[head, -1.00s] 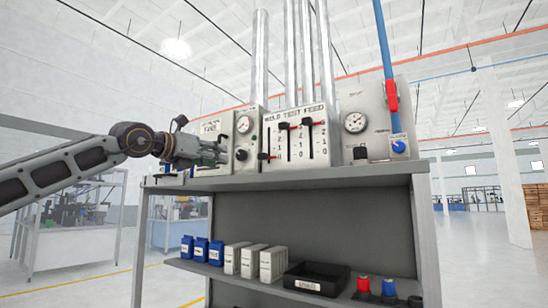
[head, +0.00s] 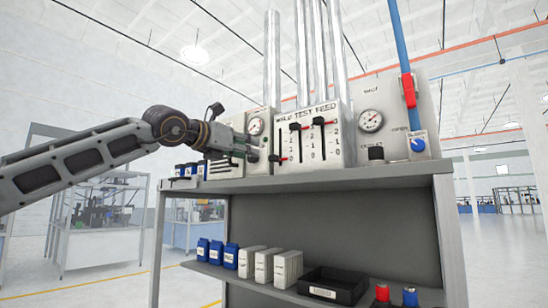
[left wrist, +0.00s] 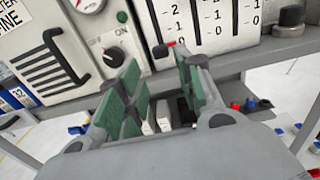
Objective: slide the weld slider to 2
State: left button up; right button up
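The slider panel (head: 335,150), headed WELD TEST FEED, stands on the bench shelf. The weld slider (head: 278,158), its left slider, has a red-tipped handle low in its slot, about level with 0. The handle also shows in the left wrist view (left wrist: 165,47), just past my right-hand finger. The black test handle (head: 295,127) and feed handle (head: 319,121) sit near the top of their slots. My left gripper (head: 258,149) is just left of the weld handle. Its green-padded fingers (left wrist: 156,75) are apart with nothing between them. My right gripper is out of view.
A gauge panel with an OFF/ON knob (left wrist: 114,57) lies left of the sliders. A black knob (head: 376,153) and blue knob (head: 417,145) are to the right. Blue boxes, white boxes and a black tray (head: 335,283) fill the lower shelf.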

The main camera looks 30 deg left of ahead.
aim_at(273, 156)
pick_arm(q)
jog(key=shift+w+d+p, duration=0.15)
jog(key=shift+w+p, duration=0.6)
jog(key=shift+w, duration=1.45)
jog(key=shift+w+d+p, duration=0.2)
jog(key=shift+w+p, duration=0.6)
jog(key=shift+w, duration=1.4)
jog(key=shift+w+d+p, duration=0.15)
jog(key=shift+w+p, duration=0.6)
jog(key=shift+w, duration=1.45)
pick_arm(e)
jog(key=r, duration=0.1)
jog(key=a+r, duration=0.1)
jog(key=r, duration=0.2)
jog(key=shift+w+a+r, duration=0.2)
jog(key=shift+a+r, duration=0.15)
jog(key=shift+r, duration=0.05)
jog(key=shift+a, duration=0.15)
pick_arm(q)
jog(key=shift+c, duration=0.3)
grip_shut()
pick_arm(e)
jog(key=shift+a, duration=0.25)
